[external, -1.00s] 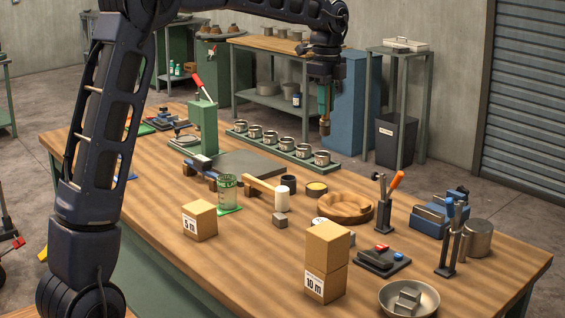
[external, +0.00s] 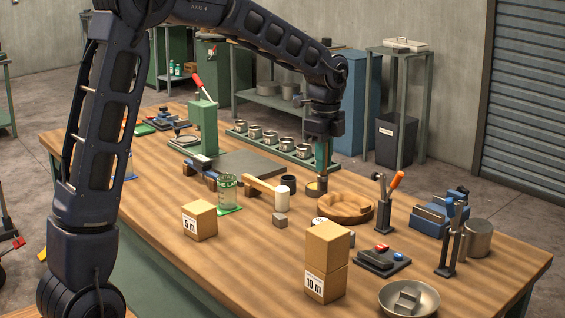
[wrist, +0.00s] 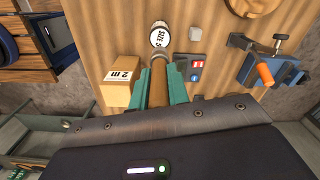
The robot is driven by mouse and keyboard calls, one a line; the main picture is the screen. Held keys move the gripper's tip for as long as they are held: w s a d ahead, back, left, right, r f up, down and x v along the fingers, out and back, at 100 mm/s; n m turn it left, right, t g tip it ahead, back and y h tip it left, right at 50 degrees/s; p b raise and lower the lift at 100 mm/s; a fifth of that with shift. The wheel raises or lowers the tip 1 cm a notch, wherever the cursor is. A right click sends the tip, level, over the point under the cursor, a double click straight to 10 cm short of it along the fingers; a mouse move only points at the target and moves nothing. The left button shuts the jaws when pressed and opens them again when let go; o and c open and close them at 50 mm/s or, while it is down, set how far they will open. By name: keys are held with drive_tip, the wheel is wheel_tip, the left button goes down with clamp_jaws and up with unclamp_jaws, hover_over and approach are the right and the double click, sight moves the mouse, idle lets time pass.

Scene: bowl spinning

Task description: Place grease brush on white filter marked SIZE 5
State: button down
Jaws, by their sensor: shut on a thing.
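My gripper (external: 323,160) is shut on the grease brush (external: 323,184), which hangs upright with its lower end by the yellow-topped tin (external: 313,187); I cannot tell whether they touch. In the wrist view the brush's brown shaft (wrist: 158,88) lies between the teal fingers (wrist: 157,80). The white filter marked SIZE 5 (wrist: 160,38) shows just beyond the brush tip in that view. In the external view a white round top (external: 319,221) is partly hidden behind the stacked boxes; I cannot tell whether it is that filter.
The wooden bowl (external: 345,207) and orange-handled clamp (external: 384,200) stand right of my gripper. Stacked cardboard boxes (external: 326,262) and a button panel (external: 382,258) stand nearer the front. A row of cups (external: 270,139) lies behind. The front left tabletop is clear.

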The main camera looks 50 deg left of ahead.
sight(323, 190)
drive_tip(key=shift+f, duration=4.1)
drive_tip(key=shift+f, duration=0.1)
drive_tip(key=c, duration=1.3)
unclamp_jaws()
drive_tip(key=shift+c, duration=0.2)
